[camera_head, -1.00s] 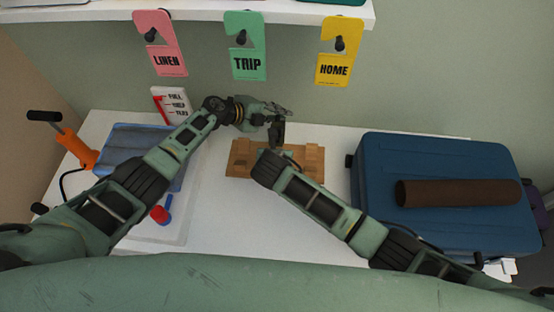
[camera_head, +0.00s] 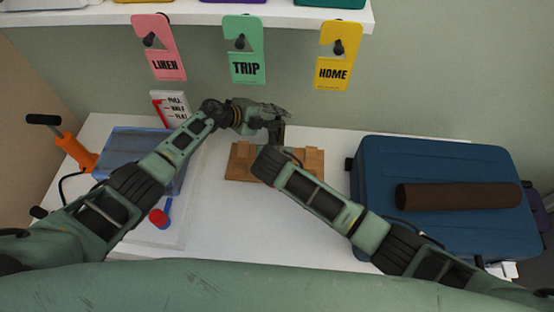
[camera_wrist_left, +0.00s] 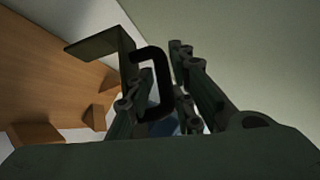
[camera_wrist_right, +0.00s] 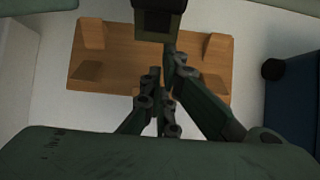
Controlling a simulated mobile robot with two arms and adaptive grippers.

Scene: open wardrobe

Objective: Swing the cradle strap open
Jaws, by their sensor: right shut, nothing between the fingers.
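The wooden cradle (camera_head: 240,166) lies on the white top, partly hidden by my right arm; its board and blocks also show in the right wrist view (camera_wrist_right: 115,60). A dark bent strap (camera_wrist_left: 95,47) stands up from it, with a black C-shaped handle (camera_wrist_left: 167,80). In the head view the strap (camera_head: 277,134) is a dark upright piece. My left gripper (camera_head: 280,112) is just above it; in its wrist view its fingers (camera_wrist_left: 163,65) look apart, with the handle between them. My right gripper (camera_wrist_right: 164,68) is shut and empty over the cradle, below a dark block-like part in its view.
Pink, green and yellow tags (camera_head: 335,70) hang behind. White surface is free in front of the cradle.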

